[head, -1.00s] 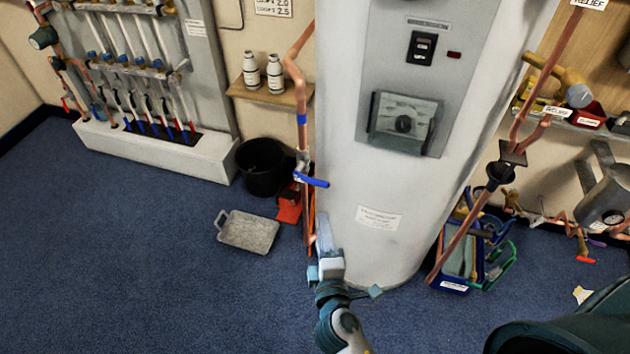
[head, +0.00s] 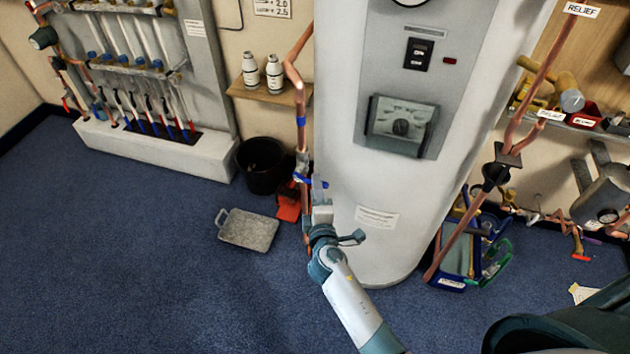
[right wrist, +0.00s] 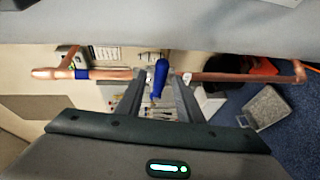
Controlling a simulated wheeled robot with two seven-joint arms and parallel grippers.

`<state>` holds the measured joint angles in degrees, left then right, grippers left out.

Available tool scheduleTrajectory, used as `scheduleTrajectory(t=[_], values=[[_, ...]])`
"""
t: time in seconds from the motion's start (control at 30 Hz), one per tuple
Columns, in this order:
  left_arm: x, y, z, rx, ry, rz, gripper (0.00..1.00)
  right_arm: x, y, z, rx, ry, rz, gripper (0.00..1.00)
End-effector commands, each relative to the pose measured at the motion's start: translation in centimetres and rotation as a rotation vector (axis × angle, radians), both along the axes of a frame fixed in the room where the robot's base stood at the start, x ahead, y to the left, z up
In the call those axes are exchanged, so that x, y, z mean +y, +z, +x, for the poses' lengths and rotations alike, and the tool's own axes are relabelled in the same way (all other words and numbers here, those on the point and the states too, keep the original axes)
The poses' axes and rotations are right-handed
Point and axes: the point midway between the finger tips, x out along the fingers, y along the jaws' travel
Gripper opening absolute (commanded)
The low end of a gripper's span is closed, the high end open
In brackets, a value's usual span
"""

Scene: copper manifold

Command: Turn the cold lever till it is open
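The cold lever (head: 303,179) is a blue handle on a vertical copper pipe (head: 300,130) with a blue band, left of the white cylinder. It is partly hidden behind my right gripper (head: 321,197) in the head view. In the right wrist view the blue lever (right wrist: 160,77) shows between the two fingertips of the right gripper (right wrist: 160,80), with a gap visible on each side. The right gripper is open around the lever and not closed on it. Its exact contact with the lever cannot be told. My left gripper is not in view.
The big white cylinder (head: 350,240) stands just right of the lever. A black bucket (head: 262,165), an orange-red object (head: 288,207) and a grey tray (head: 248,229) are on the floor at left. A shelf (head: 268,95) holds two bottles.

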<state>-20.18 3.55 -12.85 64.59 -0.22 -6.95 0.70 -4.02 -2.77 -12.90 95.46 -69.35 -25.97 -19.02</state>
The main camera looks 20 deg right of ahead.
Motion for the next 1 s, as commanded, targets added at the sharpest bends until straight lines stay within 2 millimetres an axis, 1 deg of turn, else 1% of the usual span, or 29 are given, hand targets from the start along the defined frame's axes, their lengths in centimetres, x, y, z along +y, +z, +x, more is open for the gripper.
scheduleTrajectory(t=[0.03,0.2,0.37,0.6,0.63,0.67,0.7,0.77,1.0], values=[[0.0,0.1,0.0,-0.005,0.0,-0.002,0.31,-0.2,0.0,0.8,-0.001,0.0,-0.002,0.33],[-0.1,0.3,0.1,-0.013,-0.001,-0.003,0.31,-0.4,-0.3,2.3,0.0,0.0,-0.002,0.33],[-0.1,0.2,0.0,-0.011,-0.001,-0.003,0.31,-0.6,-0.4,2.8,0.0,0.0,-0.002,0.33],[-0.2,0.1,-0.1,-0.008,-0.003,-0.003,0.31,-0.6,-0.4,2.8,0.0,0.0,-0.001,0.33],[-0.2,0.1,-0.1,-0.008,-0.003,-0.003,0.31,-0.6,-0.5,2.8,0.0,0.0,-0.001,0.31],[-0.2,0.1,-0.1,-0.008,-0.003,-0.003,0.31,-0.6,-0.4,2.8,0.0,0.0,-0.001,0.24],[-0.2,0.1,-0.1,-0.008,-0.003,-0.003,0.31,-0.6,-0.4,2.8,0.0,0.0,-0.001,0.14],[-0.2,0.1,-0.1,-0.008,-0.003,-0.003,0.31,-0.6,-0.4,2.8,0.0,0.0,-0.001,0.0],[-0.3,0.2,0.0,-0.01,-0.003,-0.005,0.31,-0.6,-0.4,2.8,0.001,0.0,-0.002,0.0]])
